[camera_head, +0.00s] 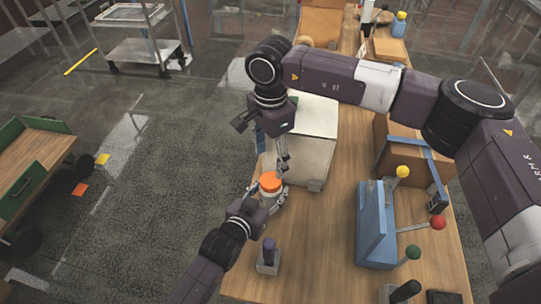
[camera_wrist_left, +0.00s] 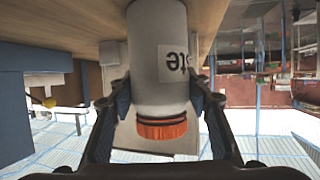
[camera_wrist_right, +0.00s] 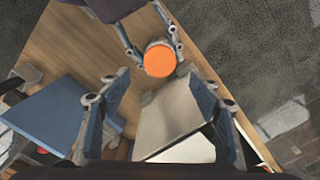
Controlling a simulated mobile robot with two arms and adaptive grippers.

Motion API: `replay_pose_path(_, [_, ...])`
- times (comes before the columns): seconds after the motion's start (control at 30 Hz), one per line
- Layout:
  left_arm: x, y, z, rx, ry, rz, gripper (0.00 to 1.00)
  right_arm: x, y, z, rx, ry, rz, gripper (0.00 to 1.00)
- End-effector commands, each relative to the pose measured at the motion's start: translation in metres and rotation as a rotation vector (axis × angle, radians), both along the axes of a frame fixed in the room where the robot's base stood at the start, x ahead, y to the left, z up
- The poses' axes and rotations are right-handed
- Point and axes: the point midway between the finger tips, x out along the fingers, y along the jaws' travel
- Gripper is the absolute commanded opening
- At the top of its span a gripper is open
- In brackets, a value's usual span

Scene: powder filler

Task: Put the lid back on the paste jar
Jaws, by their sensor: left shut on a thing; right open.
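The paste jar (camera_wrist_left: 158,60) is a white cylinder with a printed label, standing on the wooden table. The orange lid (camera_head: 270,179) sits on top of the jar. It also shows in the left wrist view (camera_wrist_left: 162,131), with a thin dark band between it and the white body; I cannot tell whether it is tight. My left gripper (camera_head: 268,196) is shut around the jar's sides. My right gripper (camera_head: 283,166) is open and empty, just above and beside the lid. In the right wrist view the round lid (camera_wrist_right: 160,60) lies beyond the open fingertips, apart from them.
A pale box (camera_head: 312,130) stands right behind the jar. A blue stand with coloured knobs (camera_head: 374,225) is to the right, with a cardboard box (camera_head: 410,150) behind it. A small purple-topped lever (camera_head: 268,257) is near the front left. Bare table lies between.

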Motion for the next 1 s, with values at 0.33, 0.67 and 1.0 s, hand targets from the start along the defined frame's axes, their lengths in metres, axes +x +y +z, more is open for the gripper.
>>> replay_pose_path(0.33, [-0.001,0.000,-0.001,0.000,0.003,-0.001,0.00,-0.001,0.000,-0.030,-0.001,0.003,-0.002,0.58])
replay_pose_path(0.67, [-0.001,0.000,-0.001,0.000,0.003,-0.001,0.00,-0.001,0.000,-0.074,-0.001,0.003,-0.003,0.58])
replay_pose_path(1.0, [-0.001,0.000,-0.001,0.000,0.002,-0.001,0.00,0.000,0.000,-0.080,0.000,0.000,-0.002,0.58])
